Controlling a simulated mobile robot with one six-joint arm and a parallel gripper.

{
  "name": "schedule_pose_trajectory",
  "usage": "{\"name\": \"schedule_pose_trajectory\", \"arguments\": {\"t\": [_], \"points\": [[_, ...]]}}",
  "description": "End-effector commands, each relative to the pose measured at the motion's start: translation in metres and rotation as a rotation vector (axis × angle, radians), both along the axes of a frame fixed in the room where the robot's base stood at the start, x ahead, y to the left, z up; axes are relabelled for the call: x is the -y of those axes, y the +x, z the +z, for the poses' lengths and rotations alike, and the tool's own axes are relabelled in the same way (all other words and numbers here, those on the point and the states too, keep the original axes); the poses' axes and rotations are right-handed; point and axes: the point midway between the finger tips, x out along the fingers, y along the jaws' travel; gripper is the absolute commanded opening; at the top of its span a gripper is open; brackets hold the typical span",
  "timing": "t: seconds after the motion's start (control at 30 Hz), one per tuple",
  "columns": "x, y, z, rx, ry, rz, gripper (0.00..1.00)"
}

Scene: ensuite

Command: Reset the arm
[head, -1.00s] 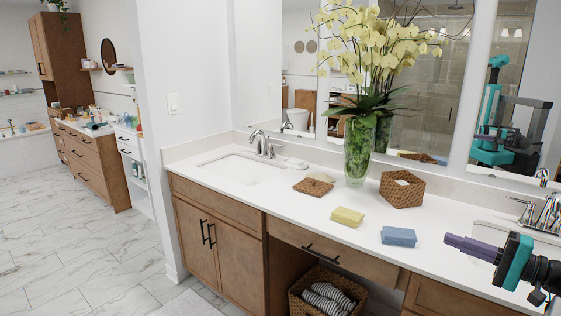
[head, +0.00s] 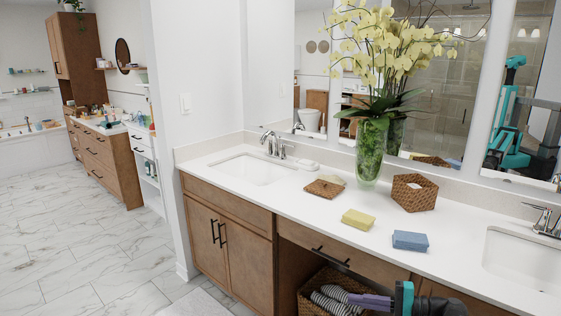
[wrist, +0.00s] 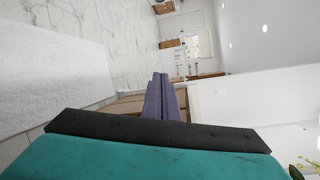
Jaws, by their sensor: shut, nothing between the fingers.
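My gripper (head: 373,302) is at the bottom edge of the head view, low in front of the vanity drawers and below the counter edge. Its purple fingers point left, close to the basket of striped towels. In the wrist view my gripper (wrist: 163,97) shows its two purple fingers pressed together with nothing between them. The wrist view is turned sideways. Much of my arm is outside the head view.
On the white counter (head: 310,212) are a blue sponge (head: 410,241), a yellow sponge (head: 358,219), a woven box (head: 413,192) and a glass vase (head: 369,155) of orchids. A towel basket (head: 318,290) sits under the drawer. Marble floor (head: 85,235) is clear at left.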

Motion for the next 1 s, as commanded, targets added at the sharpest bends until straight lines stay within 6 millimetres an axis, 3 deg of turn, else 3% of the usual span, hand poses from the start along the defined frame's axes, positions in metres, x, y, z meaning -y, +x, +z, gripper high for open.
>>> {"name": "schedule_pose_trajectory", "arguments": {"t": [0.03, 0.27, 0.5, 0.8, 1.0], "points": [[-0.017, -0.004, -0.017, -0.031, -0.010, 0.027, 0.00], [-0.081, -0.031, -0.096, -0.166, -0.094, 0.137, 0.00], [-0.135, -0.078, -0.178, -0.296, -0.218, 0.263, 0.00], [-0.177, -0.161, -0.275, -0.426, -0.426, 0.439, 0.00], [-0.182, -0.225, -0.333, -0.487, -0.599, 0.571, 0.00]]}}
